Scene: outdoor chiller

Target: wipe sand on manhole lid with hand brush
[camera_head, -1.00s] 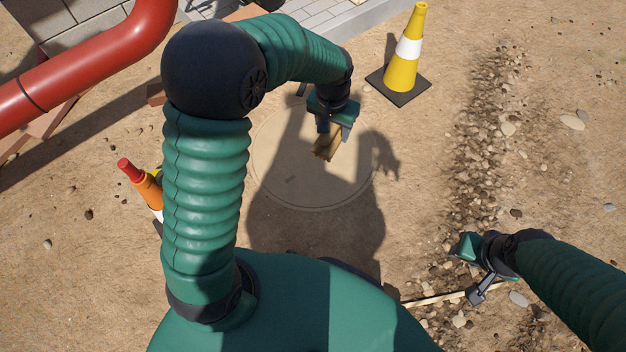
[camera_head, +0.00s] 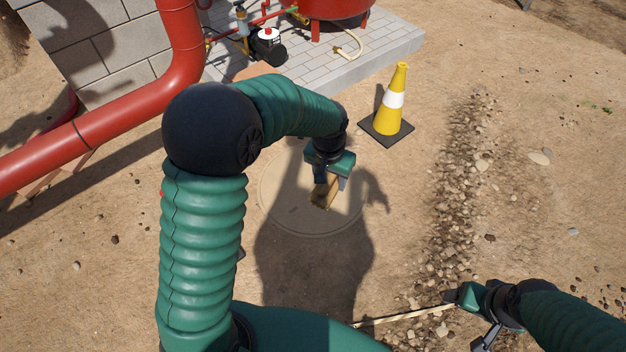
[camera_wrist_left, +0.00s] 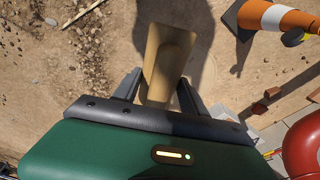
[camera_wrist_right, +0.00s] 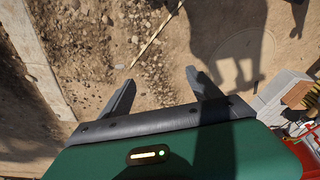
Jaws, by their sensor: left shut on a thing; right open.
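The round manhole lid (camera_head: 285,205) lies flat in the sandy ground, partly under the shadow of my body and arm. Its surface is sand-coloured, so I cannot tell how much sand covers it. My left gripper (camera_head: 328,176) is shut on the wooden hand brush (camera_head: 323,192) over the right part of the lid. The brush also shows between the fingers in the left wrist view (camera_wrist_left: 167,62). Whether its bristles touch the lid is not clear. My right gripper (camera_wrist_right: 160,88) is open and empty above the ground, and it shows at the lower right in the head view (camera_head: 468,300).
A yellow cone (camera_head: 392,102) with a white band stands beyond the lid to the right. A red pipe (camera_head: 95,125) runs on the left. A paved platform (camera_head: 375,42) lies at the back. Gravel (camera_head: 455,200) and a thin wooden stick (camera_head: 405,316) lie on the right.

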